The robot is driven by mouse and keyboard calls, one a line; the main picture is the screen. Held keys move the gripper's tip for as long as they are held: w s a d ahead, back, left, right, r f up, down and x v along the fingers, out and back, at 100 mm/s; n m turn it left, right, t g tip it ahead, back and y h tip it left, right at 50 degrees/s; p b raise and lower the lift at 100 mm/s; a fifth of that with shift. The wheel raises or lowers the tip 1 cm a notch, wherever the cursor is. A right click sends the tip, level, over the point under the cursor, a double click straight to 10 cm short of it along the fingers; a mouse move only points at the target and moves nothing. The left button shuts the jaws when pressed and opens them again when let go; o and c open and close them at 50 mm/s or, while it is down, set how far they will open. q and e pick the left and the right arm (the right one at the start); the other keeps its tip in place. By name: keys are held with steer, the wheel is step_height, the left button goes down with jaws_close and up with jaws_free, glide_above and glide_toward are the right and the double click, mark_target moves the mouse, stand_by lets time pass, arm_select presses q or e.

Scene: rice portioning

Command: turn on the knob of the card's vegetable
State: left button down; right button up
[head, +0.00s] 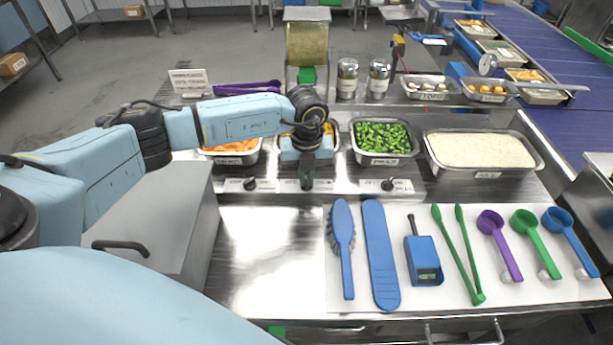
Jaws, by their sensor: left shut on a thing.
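A white card (188,82) stands at the back left; its print is too small to read. Three dark knobs sit on a front strip below the vegetable trays: left (250,184), middle, and right (388,184). My left gripper (307,180) points down at the middle knob's place and is shut on that knob, which it mostly hides. Behind the left knob is a tray of orange pieces (231,158), and behind the right knob a tray of green pieces (382,138). The middle tray is mostly hidden by my gripper. My right gripper is out of view.
A tray of rice (485,150) stands right of the green pieces. A white mat (460,290) holds a brush, a blue paddle, a thermometer, tongs and several scoops. Two shakers (347,78) stand behind. The steel counter (265,250) left of the mat is bare.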

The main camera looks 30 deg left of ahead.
mark_target(306, 180)
arm_select(q)
steer(key=m+b, duration=0.1)
steer(key=m, duration=0.4)
steer(key=shift+m+b, duration=0.95)
steer(key=shift+m, duration=1.45)
steer(key=c, duration=1.5)
jaws_free()
steer(key=shift+c, duration=0.2)
step_height(306, 180, up, 14)
steer(key=shift+f, duration=0.25)
